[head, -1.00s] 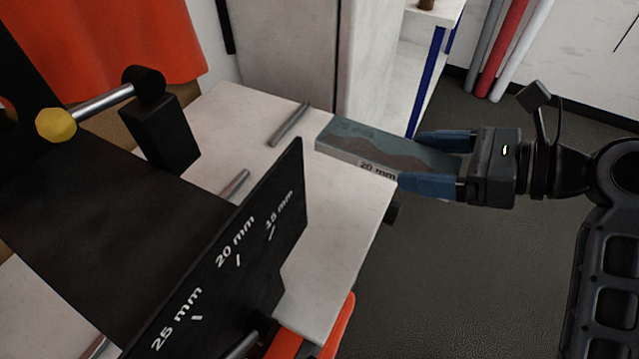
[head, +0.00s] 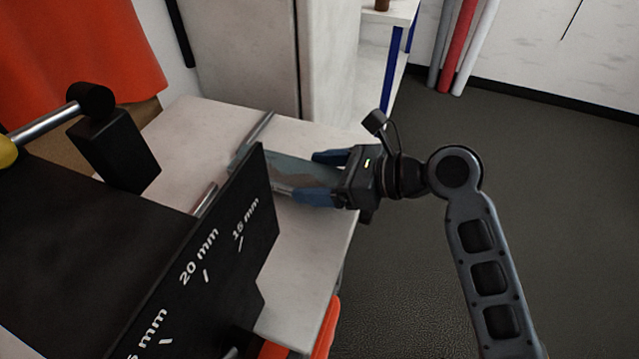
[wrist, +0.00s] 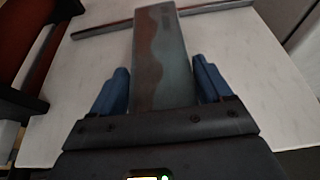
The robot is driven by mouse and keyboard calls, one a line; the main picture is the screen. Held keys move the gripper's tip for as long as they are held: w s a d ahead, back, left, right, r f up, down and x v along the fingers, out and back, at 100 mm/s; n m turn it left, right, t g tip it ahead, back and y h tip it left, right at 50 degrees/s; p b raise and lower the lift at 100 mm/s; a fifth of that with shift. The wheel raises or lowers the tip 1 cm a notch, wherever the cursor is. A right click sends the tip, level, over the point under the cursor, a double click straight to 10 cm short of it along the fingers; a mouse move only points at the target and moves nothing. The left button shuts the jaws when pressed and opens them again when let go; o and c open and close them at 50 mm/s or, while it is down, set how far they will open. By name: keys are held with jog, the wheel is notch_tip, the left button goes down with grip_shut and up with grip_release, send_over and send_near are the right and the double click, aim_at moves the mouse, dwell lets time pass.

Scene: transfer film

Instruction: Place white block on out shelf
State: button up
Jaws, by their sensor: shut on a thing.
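My gripper (head: 306,176) is shut on a flat grey-blue block (head: 285,166) with a brown wavy pattern. The block lies over the white top (head: 205,115), its far end reaching a metal rod (head: 258,127); I cannot tell whether it touches the rod or the top. In the wrist view the block (wrist: 160,45) sits between the blue fingers and extends forward across the metal rod (wrist: 105,26). The black panel partly hides it in the head view. No plainly white block shows, and I cannot tell which surface is the out shelf.
The black panel (head: 215,262) with millimetre labels stands upright just left of my gripper. A black post (head: 115,150) and a second short rod (head: 205,200) are further left. A pale cabinet (head: 245,55) stands behind. The grey floor (head: 560,220) is clear at right.

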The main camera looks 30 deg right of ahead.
jog(key=shift+f, duration=1.25)
jog(key=o, duration=1)
jog(key=shift+f, duration=0.1)
jog(key=shift+o, duration=0.2)
jog(key=v, duration=1.2)
